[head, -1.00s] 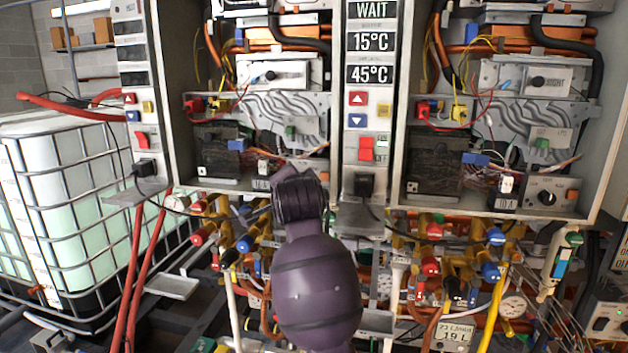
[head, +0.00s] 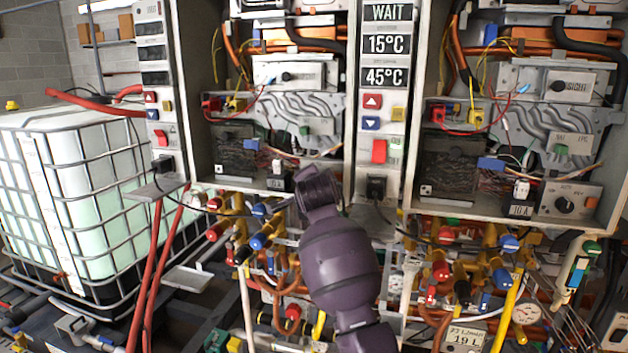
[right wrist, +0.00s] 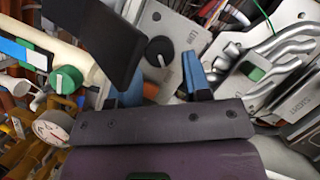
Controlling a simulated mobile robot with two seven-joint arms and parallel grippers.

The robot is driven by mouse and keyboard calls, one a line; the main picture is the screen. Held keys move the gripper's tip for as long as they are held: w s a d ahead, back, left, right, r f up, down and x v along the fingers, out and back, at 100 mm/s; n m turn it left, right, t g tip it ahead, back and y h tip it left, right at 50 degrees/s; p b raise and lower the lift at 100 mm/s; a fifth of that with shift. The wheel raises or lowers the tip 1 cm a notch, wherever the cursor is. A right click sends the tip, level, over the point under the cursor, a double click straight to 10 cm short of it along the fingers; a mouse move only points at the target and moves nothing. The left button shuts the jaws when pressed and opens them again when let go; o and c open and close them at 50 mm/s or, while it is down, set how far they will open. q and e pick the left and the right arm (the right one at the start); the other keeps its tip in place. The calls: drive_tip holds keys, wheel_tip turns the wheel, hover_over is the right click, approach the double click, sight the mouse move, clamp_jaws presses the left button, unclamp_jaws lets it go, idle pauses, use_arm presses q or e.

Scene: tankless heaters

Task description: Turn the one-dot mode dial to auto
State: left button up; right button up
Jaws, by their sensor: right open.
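The left heater cabinet (head: 180,80) has a small white plate (head: 220,182) at its lower left, seemingly with a single dot. Its dial is hidden behind my right arm in the head view. In the right wrist view, a black round mode dial (right wrist: 159,50) stands on a light grey panel (right wrist: 176,25). My right gripper (right wrist: 160,78) is open and empty, with a blue-padded finger beside the dial. The fingers look apart from the dial. My left gripper is not in view.
The right cabinet (head: 408,130) has a similar dial (head: 565,206). Valves and pipes crowd the space below both cabinets. A green knob (right wrist: 66,80) and a gauge (right wrist: 52,128) show in the wrist view. A caged tank (head: 90,190) stands at left.

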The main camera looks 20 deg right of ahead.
drive_tip(key=shift+x, duration=0.95)
drive_tip(key=c, duration=0.6)
drive_tip(key=shift+c, duration=0.2)
drive_tip(key=shift+n, duration=0.3)
drive_tip(key=n+g+h, duration=0.1)
drive_tip(key=n+g, duration=0.1)
drive_tip(key=n, duration=0.1)
drive_tip(key=shift+a+r, duration=0.1)
drive_tip(key=shift+a, duration=0.05)
drive_tip(key=shift+w+n+g+h, duration=0.15)
drive_tip(key=shift+n+g+h, duration=0.5)
drive_tip(key=shift+n, duration=0.65)
